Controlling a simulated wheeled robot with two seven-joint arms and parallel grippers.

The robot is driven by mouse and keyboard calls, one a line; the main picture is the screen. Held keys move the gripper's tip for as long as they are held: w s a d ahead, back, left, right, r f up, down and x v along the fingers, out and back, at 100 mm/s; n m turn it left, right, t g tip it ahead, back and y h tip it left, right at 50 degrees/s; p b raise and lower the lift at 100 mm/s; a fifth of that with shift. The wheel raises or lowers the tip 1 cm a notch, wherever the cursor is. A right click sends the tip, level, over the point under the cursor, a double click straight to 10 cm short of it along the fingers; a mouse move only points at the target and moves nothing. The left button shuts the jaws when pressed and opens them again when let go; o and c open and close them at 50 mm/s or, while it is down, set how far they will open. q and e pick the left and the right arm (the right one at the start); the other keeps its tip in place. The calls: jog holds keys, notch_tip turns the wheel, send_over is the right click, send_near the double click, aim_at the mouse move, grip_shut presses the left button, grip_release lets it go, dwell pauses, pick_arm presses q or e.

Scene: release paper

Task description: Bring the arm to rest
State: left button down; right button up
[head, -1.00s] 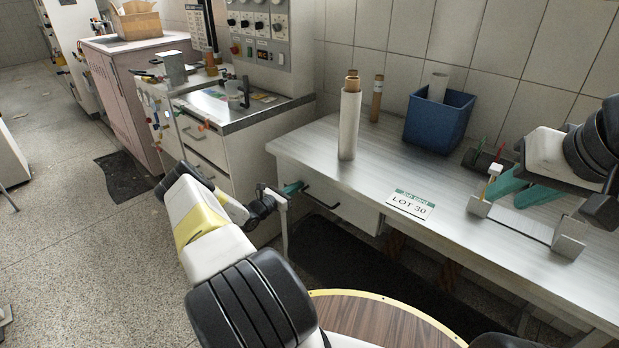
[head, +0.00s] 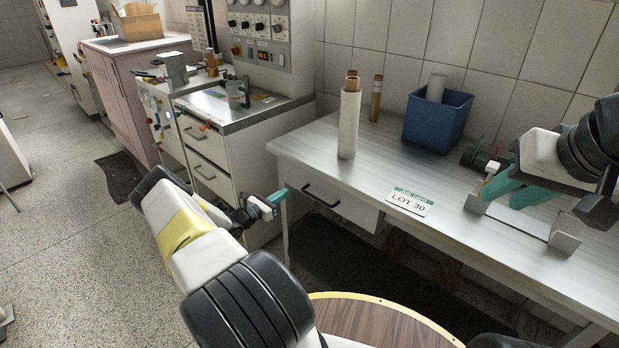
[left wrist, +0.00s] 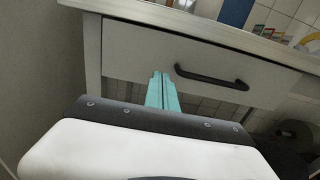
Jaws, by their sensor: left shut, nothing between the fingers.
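My left arm comes in from the bottom of the head view. Its gripper (head: 283,194) has teal fingers and is shut and empty, in front of the workbench near its left end. In the left wrist view the teal fingers (left wrist: 162,82) lie together in front of the drawer (left wrist: 190,62), left of its dark handle (left wrist: 212,77). I cannot tell whether they touch the drawer front. My right gripper (head: 508,198) is over the right part of the bench at a low metal holder (head: 563,243); its two teal fingers stand apart.
On the workbench (head: 310,150) stand a white roll (head: 348,125), a brown roll (head: 376,98) and a blue bin (head: 438,122). A LOT 30 card (head: 410,202) lies near the front edge. A drawer cabinet (head: 205,155) stands to the left. Floor (head: 70,230) is open at left.

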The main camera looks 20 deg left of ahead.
pick_arm(q)
jog(key=v, duration=0.6)
jog(key=s+d+r+m+g+h, duration=0.2)
jog(key=d+r+m+g, duration=0.4)
jog(key=d+r+m, duration=0.45)
jog(key=s+d+r+m+g+h, duration=0.2)
jog(key=d+r+m+g, duration=0.5)
jog(key=d+r, duration=0.6)
jog(key=s+d+r+m+g+y, duration=0.1)
jog(key=s+d+r+m+y, duration=0.25)
jog(key=s+r, duration=0.25)
jog(key=s+d+r+m+y, duration=0.2)
jog(key=s+r+m, duration=0.2)
jog(key=s+r, duration=0.2)
jog(key=s+r+m+t+y, duration=0.1)
jog(key=s+r+m, duration=0.2)
jog(key=s, duration=0.4)
jog(key=s+r+m+t+y, duration=0.2)
jog(key=s+r+m, duration=0.2)
jog(key=s, duration=0.4)
jog(key=shift+s+a+t, duration=0.2)
jog(key=shift+t, duration=0.1)
